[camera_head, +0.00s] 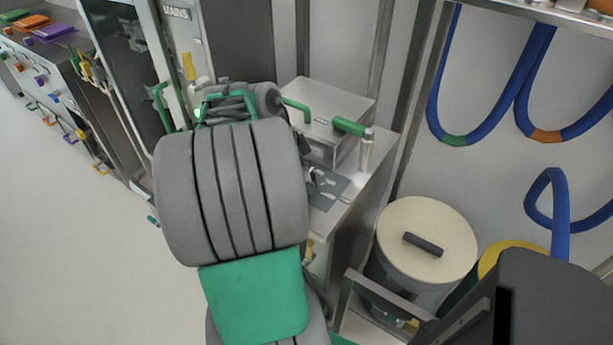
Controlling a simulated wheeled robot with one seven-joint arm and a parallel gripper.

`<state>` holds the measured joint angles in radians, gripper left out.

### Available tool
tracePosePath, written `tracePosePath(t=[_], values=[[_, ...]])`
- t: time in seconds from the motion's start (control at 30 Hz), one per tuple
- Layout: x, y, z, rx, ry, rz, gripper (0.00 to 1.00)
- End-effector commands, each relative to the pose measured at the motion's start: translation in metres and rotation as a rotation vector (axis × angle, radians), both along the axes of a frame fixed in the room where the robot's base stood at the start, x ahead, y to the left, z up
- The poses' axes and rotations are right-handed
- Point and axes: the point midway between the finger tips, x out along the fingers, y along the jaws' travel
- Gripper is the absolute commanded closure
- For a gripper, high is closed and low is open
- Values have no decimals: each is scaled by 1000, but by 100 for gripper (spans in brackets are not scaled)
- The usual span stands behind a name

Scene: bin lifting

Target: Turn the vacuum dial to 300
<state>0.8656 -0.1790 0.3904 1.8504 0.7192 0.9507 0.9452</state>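My arm's grey ribbed links and green section fill the middle of the view and hide much of what lies behind them. Small dark parts at the arm's right edge, above a grey plate (328,187) on the metal bench, may belong to my gripper (313,177). The fingers cannot be made out, so I cannot tell whether they are open or shut. No vacuum dial or number 300 can be made out. A metal box (335,98) with a green-gripped lever (349,127) stands on the bench behind the arm.
A drum with a cream lid (426,240) and dark handle stands right of the bench, with a yellow-topped one (510,254) beside it. Blue hoses (488,110) hang on the right wall. Metal cabinets (45,75) line the left; the floor (70,240) there is clear.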

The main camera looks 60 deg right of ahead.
Motion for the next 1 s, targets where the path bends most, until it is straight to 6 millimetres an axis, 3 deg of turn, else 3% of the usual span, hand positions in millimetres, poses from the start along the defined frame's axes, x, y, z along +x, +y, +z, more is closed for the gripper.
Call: tracePosePath(t=[1.0], values=[[0, 0, -1, -1, -1, 628, 93]])
